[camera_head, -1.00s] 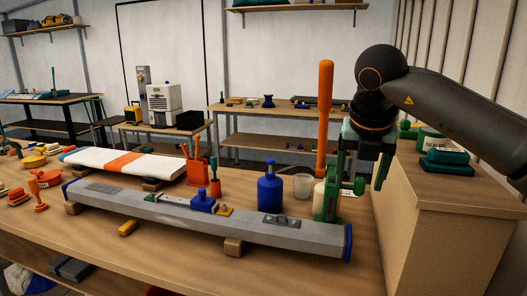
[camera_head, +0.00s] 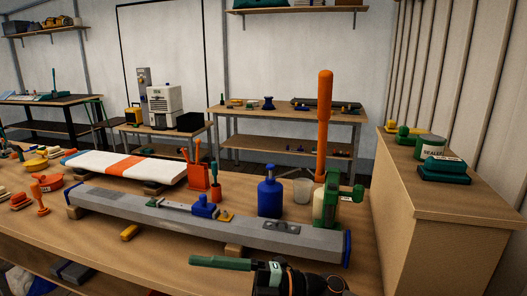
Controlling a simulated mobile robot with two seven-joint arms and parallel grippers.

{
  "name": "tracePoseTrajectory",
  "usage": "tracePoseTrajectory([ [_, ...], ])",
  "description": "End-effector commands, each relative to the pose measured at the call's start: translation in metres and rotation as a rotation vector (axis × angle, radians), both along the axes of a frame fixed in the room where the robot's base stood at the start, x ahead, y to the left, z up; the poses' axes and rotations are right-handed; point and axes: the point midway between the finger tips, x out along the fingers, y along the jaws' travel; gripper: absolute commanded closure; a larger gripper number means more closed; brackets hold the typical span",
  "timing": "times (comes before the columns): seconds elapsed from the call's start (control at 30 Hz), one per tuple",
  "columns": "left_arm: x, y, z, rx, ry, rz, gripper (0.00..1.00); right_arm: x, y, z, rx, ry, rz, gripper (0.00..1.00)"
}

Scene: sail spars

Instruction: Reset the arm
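The dark end of my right arm, with what I take to be my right gripper (camera_head: 290,280), shows at the bottom edge, in front of the grey spar (camera_head: 180,217). A dark green rod-like part (camera_head: 222,263) points left from it. I cannot tell whether that part is a finger or something held. The fingertips are not clear and the frame edge cuts off the rest. My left gripper is not in view.
A blue bottle (camera_head: 269,197), a clear cup (camera_head: 302,190) and a tall orange-handled tool (camera_head: 324,115) stand behind the spar. A white and orange board (camera_head: 95,162) lies at left. A wooden cabinet (camera_head: 435,235) at right bears green containers. Bare bench top (camera_head: 175,262) shows in front.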

Motion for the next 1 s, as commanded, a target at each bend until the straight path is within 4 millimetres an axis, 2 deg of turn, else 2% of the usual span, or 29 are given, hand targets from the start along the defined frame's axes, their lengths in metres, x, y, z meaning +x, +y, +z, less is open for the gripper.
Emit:
tracePoseTrajectory([
  [0.17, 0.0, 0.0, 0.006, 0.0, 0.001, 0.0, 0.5, 0.022, -0.028, -0.014, 0.247, 0.27, -0.237, 0.25],
  [0.27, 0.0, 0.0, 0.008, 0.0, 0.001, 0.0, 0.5, 0.036, -0.053, -0.037, 0.34, 0.428, -0.393, 0.25],
  [0.4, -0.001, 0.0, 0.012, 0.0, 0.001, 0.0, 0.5, 0.046, -0.096, -0.089, 0.419, 0.663, -0.623, 0.25],
  [0.53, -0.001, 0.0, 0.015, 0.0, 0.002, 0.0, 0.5, 0.037, -0.14, -0.154, 0.437, 0.892, -0.843, 0.25],
  [0.67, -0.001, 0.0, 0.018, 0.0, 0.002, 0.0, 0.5, 0.005, -0.183, -0.226, 0.403, 1.129, -1.053, 0.25],
  [0.7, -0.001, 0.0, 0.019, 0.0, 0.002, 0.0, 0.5, -0.01, -0.196, -0.248, 0.383, 1.204, -1.115, 0.25],
  [0.8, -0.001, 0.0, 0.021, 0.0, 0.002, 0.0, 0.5, -0.054, -0.224, -0.297, 0.322, 1.375, -1.249, 0.25],
  [0.9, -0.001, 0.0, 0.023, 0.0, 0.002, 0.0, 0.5, -0.096, -0.243, -0.331, 0.258, 1.513, -1.345, 0.25],
  [1.0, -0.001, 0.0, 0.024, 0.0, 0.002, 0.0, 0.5, -0.128, -0.255, -0.352, 0.209, 1.607, -1.404, 0.25],
])
